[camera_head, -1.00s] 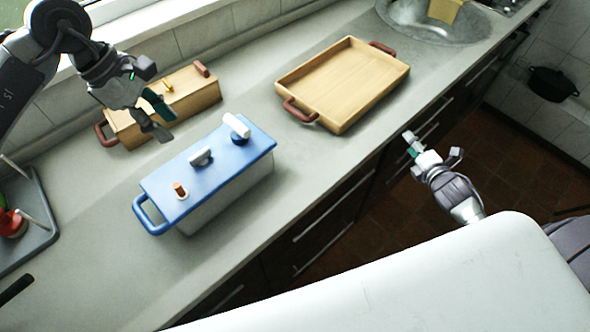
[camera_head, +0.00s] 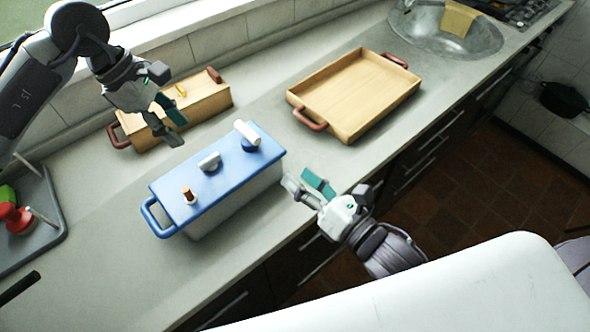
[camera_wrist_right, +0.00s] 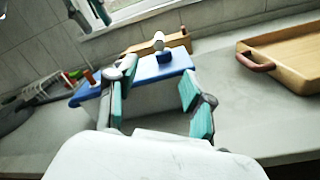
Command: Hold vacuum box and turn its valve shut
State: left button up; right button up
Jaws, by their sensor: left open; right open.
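The vacuum box (camera_head: 237,207) stands on the counter, pale-sided under a blue lid (camera_head: 176,176) with a blue loop handle (camera_head: 152,219) at its left end. I cannot tell which is the valve. My left gripper (camera_head: 173,117) is open and empty above the counter behind the box. My right gripper (camera_head: 303,180) is open beside the box's right end, apart from it. In the right wrist view, the box's blue lid (camera_wrist_right: 163,71) shows between its teal fingers (camera_wrist_right: 155,85).
A wooden box (camera_head: 205,99) with brown handles stands behind, near the wall. A wooden tray (camera_head: 345,114) lies to the right, before the sink (camera_head: 455,44). A grey rack (camera_head: 45,243) with colored items is at the left. Counter in front of the box is clear.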

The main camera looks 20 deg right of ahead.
aim_at(261, 144)
jog(key=x, duration=1.3)
jog(key=shift+w+a, duration=0.2)
jog(key=shift+w, duration=0.1)
grip_shut()
pick_arm(q)
jog(key=shift+o, duration=0.3)
